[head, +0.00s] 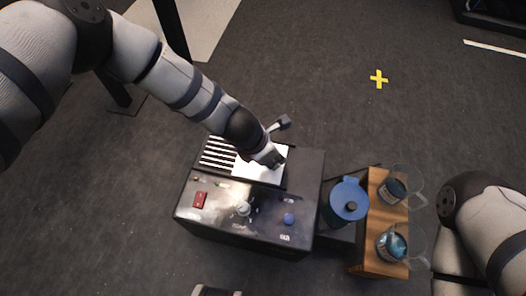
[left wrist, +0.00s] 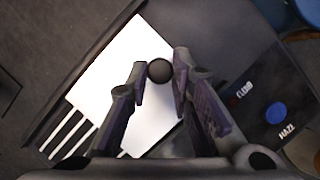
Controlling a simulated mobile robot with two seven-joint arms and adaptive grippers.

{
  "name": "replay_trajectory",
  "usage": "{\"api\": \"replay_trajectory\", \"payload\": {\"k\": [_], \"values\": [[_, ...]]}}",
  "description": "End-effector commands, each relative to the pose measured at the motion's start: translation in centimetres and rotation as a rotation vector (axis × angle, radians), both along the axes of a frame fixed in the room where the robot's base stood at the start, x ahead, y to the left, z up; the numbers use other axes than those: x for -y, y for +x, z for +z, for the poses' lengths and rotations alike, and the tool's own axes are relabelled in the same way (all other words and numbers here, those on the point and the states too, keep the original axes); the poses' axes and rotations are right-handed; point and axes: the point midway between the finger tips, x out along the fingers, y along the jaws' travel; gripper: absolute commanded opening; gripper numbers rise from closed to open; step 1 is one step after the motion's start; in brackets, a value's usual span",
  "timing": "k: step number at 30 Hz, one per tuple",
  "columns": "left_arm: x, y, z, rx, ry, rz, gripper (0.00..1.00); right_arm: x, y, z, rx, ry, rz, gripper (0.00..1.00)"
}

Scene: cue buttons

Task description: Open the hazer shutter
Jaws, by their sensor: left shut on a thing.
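The hazer (head: 310,180) is a dark box on the floor in the middle of the head view. A white shutter plate (head: 247,170) lies on its top; it also fills the middle of the left wrist view (left wrist: 110,85). Dark slats (head: 216,153) show at the plate's left. A round black knob (left wrist: 159,71) stands over the white plate. My left gripper (head: 274,157) reaches down to the plate's right part, and its fingers (left wrist: 160,75) are closed on the knob from both sides. The knob is hidden in the head view.
The hazer's front panel has a red switch (head: 200,200), a pale dial (head: 243,208) and a blue button (head: 289,218). A blue-lidded jug (head: 348,200) stands right of it, beside a wooden stand (head: 376,262) with glass vessels. Floor behind is clear.

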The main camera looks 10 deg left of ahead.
Motion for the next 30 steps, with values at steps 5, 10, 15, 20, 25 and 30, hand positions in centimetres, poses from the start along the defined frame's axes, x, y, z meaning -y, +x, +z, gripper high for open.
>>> {"api": "replay_trajectory", "payload": {"k": [5,10,15,20,25,30], "values": [[-0.1,0.0,-0.1,0.000,0.001,0.003,0.00,0.0,0.0,0.0,0.000,0.000,0.000,0.40],[-0.1,0.0,-0.1,0.000,0.001,0.001,0.41,0.0,0.0,0.0,0.000,0.000,0.000,0.40],[-0.1,0.0,0.0,0.000,0.001,0.001,0.41,0.0,0.0,0.0,0.000,0.001,0.001,0.40],[-0.5,-0.3,1.2,-0.001,0.001,0.002,0.41,0.0,0.0,0.0,-0.001,0.001,0.001,0.40],[-1.8,-1.4,5.5,0.001,-0.001,0.002,0.41,0.0,0.0,0.0,0.000,0.000,0.000,0.40],[-2.9,-2.5,9.3,0.003,0.000,0.001,0.41,0.0,0.0,0.0,0.000,0.000,0.000,0.40]]}}
